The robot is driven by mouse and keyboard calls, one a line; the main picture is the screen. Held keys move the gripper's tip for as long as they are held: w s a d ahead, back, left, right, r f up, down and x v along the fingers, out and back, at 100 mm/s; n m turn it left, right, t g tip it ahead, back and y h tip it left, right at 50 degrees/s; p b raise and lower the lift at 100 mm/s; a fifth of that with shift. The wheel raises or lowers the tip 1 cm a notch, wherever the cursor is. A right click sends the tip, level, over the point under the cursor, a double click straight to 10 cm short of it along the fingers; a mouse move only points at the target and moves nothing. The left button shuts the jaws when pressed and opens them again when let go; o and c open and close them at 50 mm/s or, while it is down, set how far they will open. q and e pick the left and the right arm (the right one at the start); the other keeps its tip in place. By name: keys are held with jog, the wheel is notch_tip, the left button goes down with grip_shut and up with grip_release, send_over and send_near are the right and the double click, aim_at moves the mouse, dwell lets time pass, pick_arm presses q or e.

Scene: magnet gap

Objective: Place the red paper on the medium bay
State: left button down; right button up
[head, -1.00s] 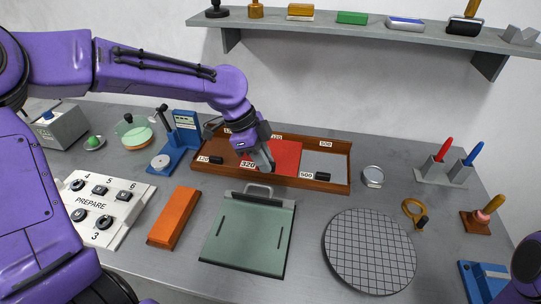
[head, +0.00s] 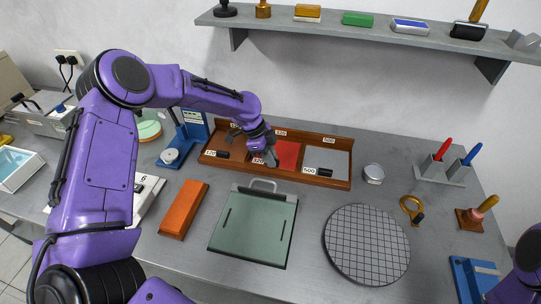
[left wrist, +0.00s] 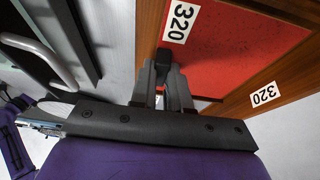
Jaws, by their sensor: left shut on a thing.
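The red paper (head: 288,153) lies in the middle bay of the brown wooden tray (head: 335,185), the one marked 320 at front and back. In the left wrist view the red sheet (left wrist: 235,50) fills much of that bay between the two 320 labels. My left gripper (head: 271,161) is at the front wall of this bay, just right of its front label. Its fingers are shut on a small black knob (left wrist: 163,55) at that wall, beside the paper. The fingers hide part of the knob. My right gripper is out of view.
The left bay is marked 120 and the right bay (head: 335,160) 500, each with a black knob in front. A green plate with a handle (head: 255,228), an orange block (head: 184,210) and a gridded disc (head: 366,244) lie in front. A shelf (head: 370,33) hangs above.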

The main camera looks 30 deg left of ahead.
pick_arm(q)
jog(key=shift+s+f, duration=0.1)
jog(key=shift+s, duration=0.05)
jog(key=c, duration=1.2)
grip_release()
jog(key=shift+o, duration=0.5)
jog(key=b+v, duration=0.2)
jog(key=v, duration=1)
jog(key=shift+b, duration=0.3)
